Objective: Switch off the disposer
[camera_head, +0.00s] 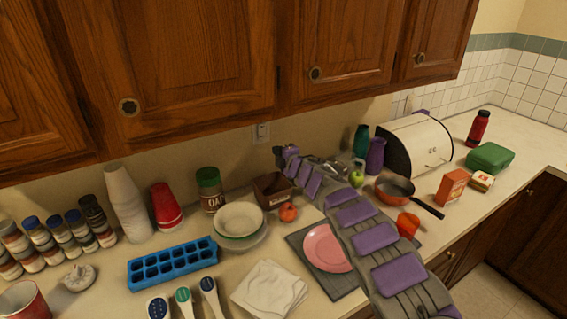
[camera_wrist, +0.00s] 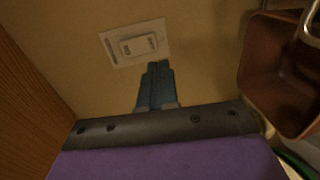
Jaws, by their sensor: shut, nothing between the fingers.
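The disposer switch (camera_head: 261,132) is a small pale plate on the wall under the wooden cabinets in the head view. In the wrist view the switch (camera_wrist: 138,45) shows as a white plate with a raised rocker and small dark lettering too blurred to read. My gripper (camera_head: 279,153) is at the wall just below and right of the plate. In the wrist view my gripper (camera_wrist: 158,68) has its blue-grey fingers shut together and empty, tips overlapping the plate's lower right edge. I cannot tell whether they touch it.
A brown open box (camera_wrist: 280,75) is close on the right in the wrist view. Wooden cabinets (camera_head: 170,60) hang above. An oats jar (camera_head: 210,189), bowls (camera_head: 238,222) and a tomato (camera_head: 288,212) stand below. My arm crosses over the pink plate (camera_head: 325,250) and dark mat.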

